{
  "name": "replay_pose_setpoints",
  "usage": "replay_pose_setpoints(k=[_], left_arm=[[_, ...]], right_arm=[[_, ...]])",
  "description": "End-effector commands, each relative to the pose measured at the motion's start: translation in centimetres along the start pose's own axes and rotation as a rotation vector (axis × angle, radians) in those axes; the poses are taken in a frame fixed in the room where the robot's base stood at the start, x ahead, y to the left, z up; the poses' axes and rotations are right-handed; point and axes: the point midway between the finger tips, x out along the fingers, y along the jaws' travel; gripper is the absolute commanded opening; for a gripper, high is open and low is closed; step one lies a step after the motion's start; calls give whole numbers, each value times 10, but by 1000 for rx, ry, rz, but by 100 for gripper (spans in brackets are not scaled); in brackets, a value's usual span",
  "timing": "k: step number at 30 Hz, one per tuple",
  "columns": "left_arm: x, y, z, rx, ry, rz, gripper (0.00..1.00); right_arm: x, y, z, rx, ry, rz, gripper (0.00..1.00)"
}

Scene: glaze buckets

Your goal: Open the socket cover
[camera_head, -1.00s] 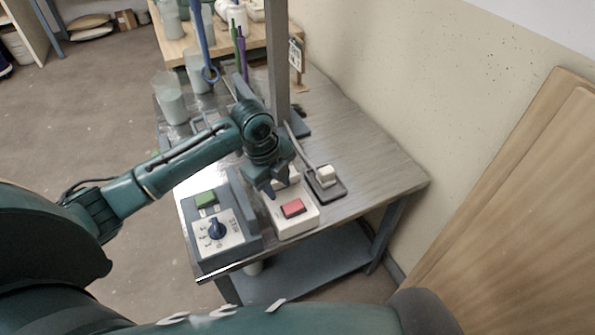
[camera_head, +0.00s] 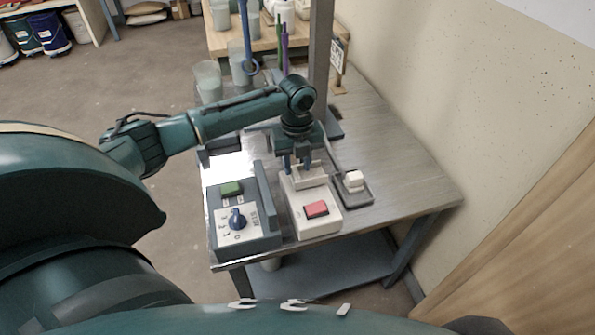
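A white socket box (camera_head: 318,225) with a red switch (camera_head: 316,209) stands on the metal table. Its pale cover (camera_head: 309,176) is at the far end of the box, behind the switch. My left gripper (camera_head: 304,168) points down at the cover, with its two dark fingers apart. The fingers are at the cover's far side; I cannot tell whether they touch it. My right gripper is not in view.
A grey control box (camera_head: 243,233) with a green button and dial stands left of the socket box. A white plug (camera_head: 354,180) rests on a dark tray to the right. A metal post (camera_head: 320,60) and translucent cups (camera_head: 208,82) stand behind. The table's right side is clear.

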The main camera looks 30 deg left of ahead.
Motion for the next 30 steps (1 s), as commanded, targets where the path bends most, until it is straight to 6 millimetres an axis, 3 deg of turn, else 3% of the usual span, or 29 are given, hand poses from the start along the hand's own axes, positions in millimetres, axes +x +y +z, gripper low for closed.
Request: replay_pose_setpoints(k=[6,17,30], left_arm=[[26,0,0,0,1,0,33],[31,0,0,0,-1,-1,33],[30,0,0,0,-1,0,0]], right_arm=[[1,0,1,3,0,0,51],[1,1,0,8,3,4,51],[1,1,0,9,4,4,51]])
